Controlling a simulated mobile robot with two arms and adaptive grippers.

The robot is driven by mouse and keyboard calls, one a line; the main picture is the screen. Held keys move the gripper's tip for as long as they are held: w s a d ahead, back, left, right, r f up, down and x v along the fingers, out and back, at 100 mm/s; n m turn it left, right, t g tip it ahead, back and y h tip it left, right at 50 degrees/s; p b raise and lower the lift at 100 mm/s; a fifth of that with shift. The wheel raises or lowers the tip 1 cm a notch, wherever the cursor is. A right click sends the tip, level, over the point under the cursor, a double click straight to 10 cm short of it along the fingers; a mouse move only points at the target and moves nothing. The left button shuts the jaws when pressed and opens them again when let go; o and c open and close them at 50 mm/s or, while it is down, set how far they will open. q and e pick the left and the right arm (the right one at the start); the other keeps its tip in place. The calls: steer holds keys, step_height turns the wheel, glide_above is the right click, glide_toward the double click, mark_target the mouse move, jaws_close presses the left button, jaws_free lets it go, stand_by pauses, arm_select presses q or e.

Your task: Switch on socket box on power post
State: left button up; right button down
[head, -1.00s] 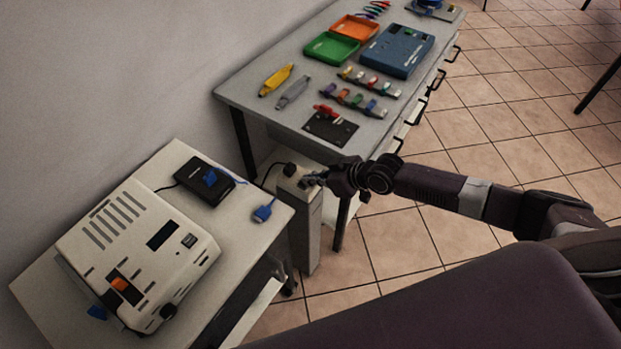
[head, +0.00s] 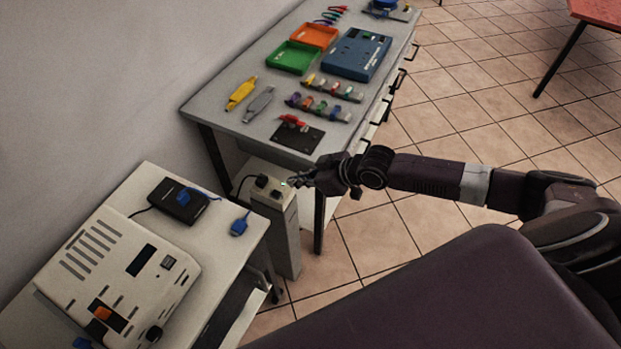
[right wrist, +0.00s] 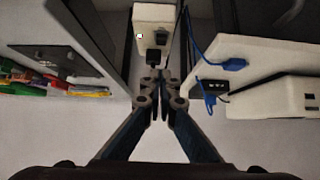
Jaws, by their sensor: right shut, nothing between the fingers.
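The power post (head: 287,235) is a pale upright column between the two tables. The socket box (head: 272,203) on its top holds dark sockets, one with a black plug (head: 262,181) in it. A small green light (head: 284,184) shows on the box beside my right fingertips. In the right wrist view the box (right wrist: 153,18) lies beyond the fingers, with a small bright pinkish spot (right wrist: 139,36) on it. My right gripper (head: 294,181) is shut and empty at the box's right edge; its closed fingertips also show in the right wrist view (right wrist: 160,76). Contact with the box cannot be told. My left gripper is out of view.
A white device (head: 120,270) with an orange switch and a black adapter (head: 178,200) with a blue cable stand on the near left table. The grey workbench (head: 225,112) behind the post carries trays and tools. Tiled floor (head: 440,260) is open to the right.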

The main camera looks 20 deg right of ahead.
steer(key=shift+b+v, duration=0.35)
steer(key=shift+v, duration=2.1)
steer(key=shift+s+f, duration=0.1)
steer(key=shift+f, duration=0.05)
